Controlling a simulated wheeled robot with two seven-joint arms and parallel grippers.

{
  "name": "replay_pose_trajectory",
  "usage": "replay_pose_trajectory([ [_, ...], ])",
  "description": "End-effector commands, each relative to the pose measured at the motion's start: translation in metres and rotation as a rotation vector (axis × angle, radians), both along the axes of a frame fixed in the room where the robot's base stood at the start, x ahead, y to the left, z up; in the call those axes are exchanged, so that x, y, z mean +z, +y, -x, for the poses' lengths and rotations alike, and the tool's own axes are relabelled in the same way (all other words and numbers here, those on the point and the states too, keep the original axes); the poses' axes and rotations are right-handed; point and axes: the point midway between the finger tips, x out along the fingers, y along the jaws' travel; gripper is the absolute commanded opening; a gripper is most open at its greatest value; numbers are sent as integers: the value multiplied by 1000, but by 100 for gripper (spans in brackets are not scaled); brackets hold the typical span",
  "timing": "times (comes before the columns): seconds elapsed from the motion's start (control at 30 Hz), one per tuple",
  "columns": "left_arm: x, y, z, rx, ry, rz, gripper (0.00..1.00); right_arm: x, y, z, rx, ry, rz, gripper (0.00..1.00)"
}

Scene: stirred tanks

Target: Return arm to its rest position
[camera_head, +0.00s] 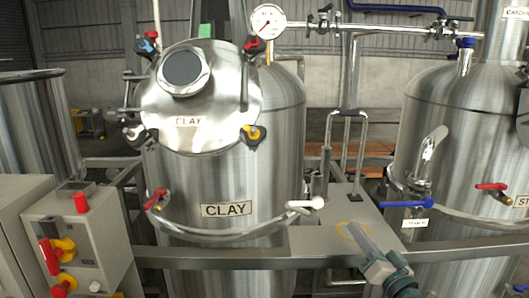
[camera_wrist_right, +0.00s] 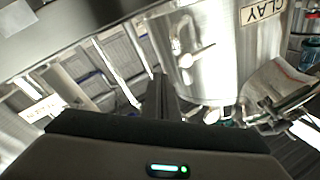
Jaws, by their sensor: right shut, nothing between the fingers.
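My right gripper (camera_head: 356,230) shows at the lower right of the head view, in front of the grey metal ledge between the tanks. Its fingers are shut with nothing between them and point up and left. In the right wrist view the closed fingers (camera_wrist_right: 160,92) stand in the middle, apart from the CLAY tank (camera_wrist_right: 200,50) behind them. The steel CLAY tank (camera_head: 225,180) fills the middle of the head view, its hatch lid (camera_head: 215,105) tilted up towards me. My left gripper is not in view.
A second tank (camera_head: 455,130) stands at right, with a blue-handled valve (camera_head: 405,204) and a red-handled one (camera_head: 492,186). A white valve handle (camera_head: 305,203) juts from the CLAY tank. A control box (camera_head: 85,245) stands lower left. A rail (camera_head: 200,258) runs across the front.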

Motion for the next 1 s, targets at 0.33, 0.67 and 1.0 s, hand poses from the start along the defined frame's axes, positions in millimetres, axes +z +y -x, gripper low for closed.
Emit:
replay_pose_trajectory([
  [0.33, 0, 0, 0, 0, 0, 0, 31, -188, 37, 118, 78, 454, 342, 0],
  [0.67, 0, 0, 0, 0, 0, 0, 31, -305, 34, 277, 138, 871, 606, 0],
  [1.0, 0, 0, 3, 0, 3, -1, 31, -340, 22, 377, 163, 1101, 733, 0],
])
